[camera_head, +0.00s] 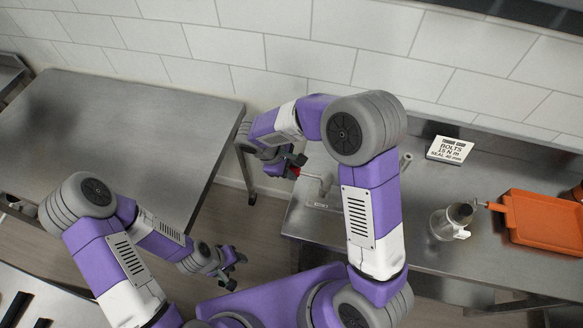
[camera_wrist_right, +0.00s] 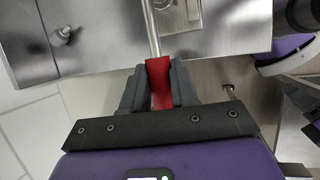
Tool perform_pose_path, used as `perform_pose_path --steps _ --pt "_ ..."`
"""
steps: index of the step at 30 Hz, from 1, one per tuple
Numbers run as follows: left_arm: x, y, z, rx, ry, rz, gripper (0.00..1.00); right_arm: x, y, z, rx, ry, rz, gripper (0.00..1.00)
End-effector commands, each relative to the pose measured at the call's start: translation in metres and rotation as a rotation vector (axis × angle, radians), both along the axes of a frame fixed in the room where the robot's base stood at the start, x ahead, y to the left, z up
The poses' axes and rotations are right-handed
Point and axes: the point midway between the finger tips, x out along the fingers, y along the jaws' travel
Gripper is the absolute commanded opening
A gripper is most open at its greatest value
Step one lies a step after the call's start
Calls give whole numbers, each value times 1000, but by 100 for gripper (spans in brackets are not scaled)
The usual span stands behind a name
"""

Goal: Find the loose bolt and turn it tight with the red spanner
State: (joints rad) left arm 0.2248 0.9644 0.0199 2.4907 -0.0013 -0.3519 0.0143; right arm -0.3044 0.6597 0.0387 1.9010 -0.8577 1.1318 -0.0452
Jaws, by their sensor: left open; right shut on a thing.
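The red spanner (camera_wrist_right: 160,85) is in my right gripper (camera_wrist_right: 158,92), its red grip between the two fingers. Its bare metal shaft (camera_wrist_right: 152,32) points away from the gripper, and its far end is cut off at the top of the right wrist view. In the head view my right gripper (camera_head: 291,166) is at the left end of the right steel bench, with a bit of red showing. My left gripper (camera_head: 233,266) is open and empty, low over the gap between the benches. I cannot make out a loose bolt for certain; a small grey fitting (camera_wrist_right: 63,35) stands on the steel.
The right steel bench (camera_head: 425,190) carries a sign about bolts (camera_head: 450,149), a metal jug (camera_head: 450,222) and an orange tray (camera_head: 545,222). A bent metal fitting (camera_head: 322,185) is near my right gripper. The left steel table (camera_head: 110,135) is largely clear. A tiled wall stands behind.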

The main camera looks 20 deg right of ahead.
Motion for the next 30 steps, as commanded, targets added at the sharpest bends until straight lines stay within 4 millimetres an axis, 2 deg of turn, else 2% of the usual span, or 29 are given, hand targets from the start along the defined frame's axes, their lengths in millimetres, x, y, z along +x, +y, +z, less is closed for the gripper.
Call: perform_pose_path --steps 17,22,30 --pt "0 0 -17 0 0 0 43 0 0 -20 -1 -1 0 0" --pt "0 0 -15 0 0 0 43 1 0 -19 0 -1 -5 0" --pt "0 0 -15 0 0 0 43 23 -18 -20 -1 -1 -268 0"
